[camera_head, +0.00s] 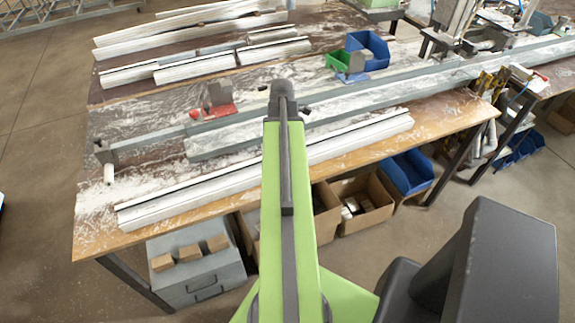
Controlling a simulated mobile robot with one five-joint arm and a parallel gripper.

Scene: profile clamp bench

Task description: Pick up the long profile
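A long white profile (200,197) with a dark slot along it lies on the near side of the wooden workbench (455,112). It runs from the front left up to the right, roughly along the bench's near edge. My green arm crosses in front of its middle and hides a short stretch; both ends show. I cannot make out the fingers of my gripper in this view. Nothing is seen touching the profile.
A long metal rail (400,88) runs behind the profile. Shorter white profiles (195,68) lie at the back left. A blue bin (368,48) and a green bin (338,60) stand further back. Below are a grey drawer cabinet (197,267) and cardboard boxes (372,222).

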